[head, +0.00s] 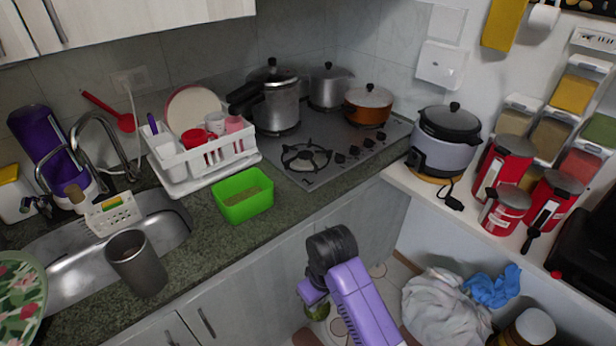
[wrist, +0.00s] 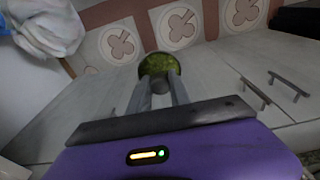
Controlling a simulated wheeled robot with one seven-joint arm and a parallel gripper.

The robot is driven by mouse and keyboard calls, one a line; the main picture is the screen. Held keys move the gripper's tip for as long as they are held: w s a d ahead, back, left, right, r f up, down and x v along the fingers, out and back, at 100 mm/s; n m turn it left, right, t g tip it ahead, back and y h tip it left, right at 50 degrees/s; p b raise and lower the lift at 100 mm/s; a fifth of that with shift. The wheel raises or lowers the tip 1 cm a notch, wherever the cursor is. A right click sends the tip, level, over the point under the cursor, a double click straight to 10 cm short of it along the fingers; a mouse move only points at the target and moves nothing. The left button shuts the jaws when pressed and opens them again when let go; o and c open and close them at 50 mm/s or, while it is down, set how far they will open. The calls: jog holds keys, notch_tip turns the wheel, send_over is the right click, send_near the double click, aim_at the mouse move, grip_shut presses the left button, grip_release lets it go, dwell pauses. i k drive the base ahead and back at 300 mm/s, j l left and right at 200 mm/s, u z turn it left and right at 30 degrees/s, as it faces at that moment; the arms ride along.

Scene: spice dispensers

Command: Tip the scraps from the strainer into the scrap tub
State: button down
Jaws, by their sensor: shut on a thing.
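My gripper (wrist: 160,92) is low in front of the counter, over the floor, with its two fingers together on a small round green thing (wrist: 158,65). In the head view the green thing (head: 318,310) hangs below my purple wrist, partly hidden by it. I cannot tell for sure that it is the strainer, or what is in it. A bright green open tub (head: 243,211), which looks like the scrap tub, stands on the counter near its front edge, with brownish matter inside. My gripper is to its right and lower, apart from it.
A grey metal cup (head: 137,265) stands by the sink (head: 75,268). A white dish rack (head: 185,178) is behind the tub. The stove (head: 340,140) with pots is at the back right. Red canisters (head: 505,165) line the right shelf. A bag (head: 445,308) lies low right.

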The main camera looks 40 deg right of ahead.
aim_at(240, 198)
jog(key=i+j+z, duration=0.2)
jog(key=j, duration=0.15)
jog(key=j+z, duration=0.2)
jog(key=j, duration=0.15)
jog(key=i+j+z, duration=0.2)
jog(key=j, duration=0.15)
jog(key=j+z, duration=0.2)
jog(key=j, duration=0.2)
